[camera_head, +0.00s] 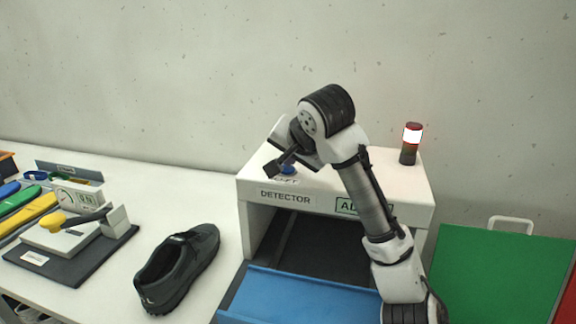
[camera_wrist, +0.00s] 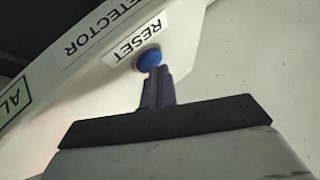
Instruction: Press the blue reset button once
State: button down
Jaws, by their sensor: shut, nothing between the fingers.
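The blue reset button (camera_head: 287,169) sits on top of the white detector housing (camera_head: 400,183), near its front left. In the wrist view the round blue button (camera_wrist: 149,59) shows beside a label reading RESET (camera_wrist: 133,41). My gripper (camera_head: 273,172) is shut and empty, over the housing top close to the button. In the wrist view the closed fingertips (camera_wrist: 157,73) overlap the near edge of the button. I cannot tell whether they touch it or hover just above.
A signal tower (camera_head: 410,145) with a lit red-white section stands at the housing's back right. A black shoe (camera_head: 178,268) lies on the white table left of the detector. A blue panel (camera_head: 300,297) lies in front, a green board (camera_head: 505,275) at right, and a gauge fixture (camera_head: 70,245) at left.

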aim_at(288, 169)
jog(key=shift+w+f+p, duration=0.2)
jog(key=shift+w+p, duration=0.05)
jog(key=shift+p, duration=0.15)
jog(key=shift+a, duration=0.3)
notch_tip(288, 169, up, 6)
jog(key=p, duration=0.5)
jog(key=shift+d+f, duration=0.1)
jog(key=shift+f, duration=0.05)
jog(key=shift+f, duration=0.1)
